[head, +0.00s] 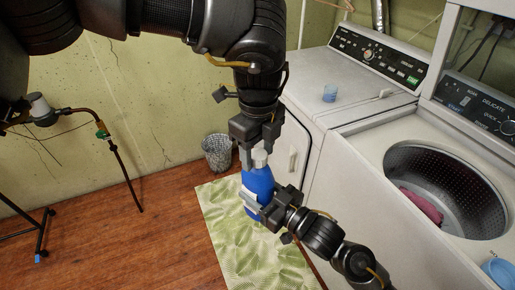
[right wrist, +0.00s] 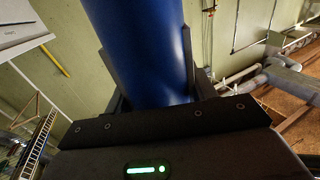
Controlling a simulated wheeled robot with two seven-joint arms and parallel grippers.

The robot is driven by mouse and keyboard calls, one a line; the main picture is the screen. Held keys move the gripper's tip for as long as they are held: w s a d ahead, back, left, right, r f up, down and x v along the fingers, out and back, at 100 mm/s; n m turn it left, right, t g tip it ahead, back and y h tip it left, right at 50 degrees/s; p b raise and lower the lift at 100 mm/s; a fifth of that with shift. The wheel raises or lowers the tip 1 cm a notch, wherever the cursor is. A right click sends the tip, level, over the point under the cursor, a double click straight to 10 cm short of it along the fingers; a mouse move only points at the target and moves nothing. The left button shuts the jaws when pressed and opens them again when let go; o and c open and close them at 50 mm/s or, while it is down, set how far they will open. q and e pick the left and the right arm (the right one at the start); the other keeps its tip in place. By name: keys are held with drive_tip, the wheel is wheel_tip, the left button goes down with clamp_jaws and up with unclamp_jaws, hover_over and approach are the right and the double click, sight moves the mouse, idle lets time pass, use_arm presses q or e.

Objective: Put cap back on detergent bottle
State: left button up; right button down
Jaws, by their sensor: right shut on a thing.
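The blue detergent bottle (head: 258,181) with a pale label stands upright in mid-air in front of the white machine. My right gripper (head: 256,206) is shut on its lower body. In the right wrist view the blue bottle (right wrist: 140,50) fills the space between the two dark fingers (right wrist: 152,88). A white cap (head: 260,157) shows at the bottle's top. My left gripper (head: 259,150) points down over it, its fingers apart on either side of the cap. I cannot tell whether the cap is seated on the neck.
A white top-loading washer (head: 410,160) stands open at the right, with a reddish cloth (head: 422,205) in its drum. A wire bin (head: 218,152) stands by the wall, near a green leaf-patterned mat (head: 235,240).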

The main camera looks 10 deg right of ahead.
use_arm(q)
drive_tip(key=c, duration=0.9)
drive_tip(key=m, duration=0.2)
drive_tip(key=shift+m, duration=0.3)
drive_tip(key=m, duration=2)
drive_tip(key=shift+d, duration=0.1)
drive_tip(key=m, duration=0.4)
drive_tip(key=shift+m, duration=0.4)
drive_tip(key=m, duration=0.3)
drive_tip(key=o, duration=1.1)
drive_tip(key=shift+c, duration=0.2)
drive_tip(key=shift+r, duration=2.2)
